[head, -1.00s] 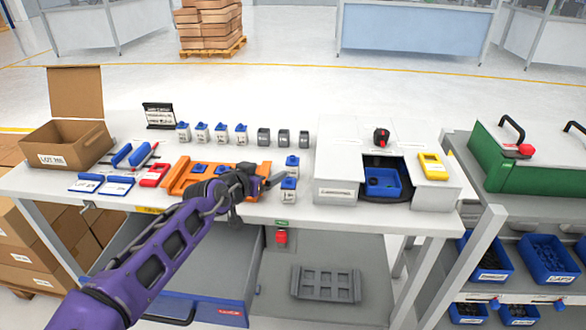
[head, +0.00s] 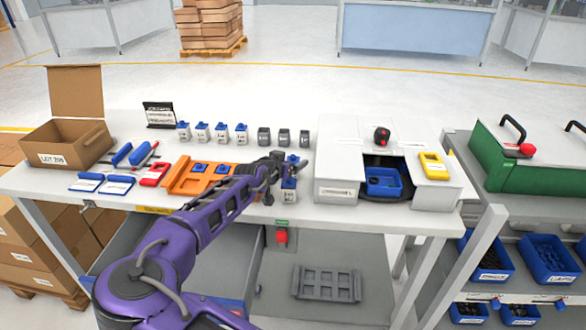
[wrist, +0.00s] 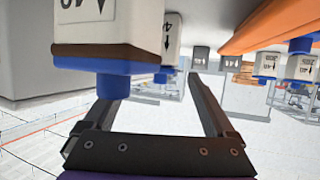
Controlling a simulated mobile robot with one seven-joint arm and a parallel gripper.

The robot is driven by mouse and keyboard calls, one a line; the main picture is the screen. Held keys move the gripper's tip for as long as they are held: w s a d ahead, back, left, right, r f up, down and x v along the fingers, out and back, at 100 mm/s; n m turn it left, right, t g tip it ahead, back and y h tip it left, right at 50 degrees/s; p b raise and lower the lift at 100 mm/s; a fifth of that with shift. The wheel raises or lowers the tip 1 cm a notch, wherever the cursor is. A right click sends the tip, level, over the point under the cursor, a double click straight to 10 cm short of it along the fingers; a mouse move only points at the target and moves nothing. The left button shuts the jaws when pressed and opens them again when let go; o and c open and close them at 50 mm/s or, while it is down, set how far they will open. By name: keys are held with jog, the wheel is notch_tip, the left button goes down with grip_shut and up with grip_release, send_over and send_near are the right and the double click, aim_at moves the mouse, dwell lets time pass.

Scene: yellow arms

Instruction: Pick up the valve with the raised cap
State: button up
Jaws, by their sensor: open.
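Two white valves with blue caps stand to the right of the orange tray, a near one (head: 289,194) and one behind it (head: 293,158). My gripper (head: 283,168) is beside them and partly covers both. The wrist view looks upside down. There the near valve (wrist: 95,33) looms large at the left, with a dark brown band between its white body and blue cap. The other valve (wrist: 172,35) is smaller behind it, and I see no such band on it. My gripper's jaws (wrist: 150,92) are apart with nothing between them; the near valve overlaps the left finger.
The orange tray (head: 178,180) holds more blue-capped valves. A row of several valves (head: 221,132) and grey blocks (head: 284,138) stands behind. A white station (head: 336,190) with a blue bin (head: 383,182) is close on the right. An open carton (head: 60,152) is at the left.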

jog(key=shift+w+f, duration=0.1)
jog(key=shift+w, duration=0.1)
grip_shut()
dwell(0.3)
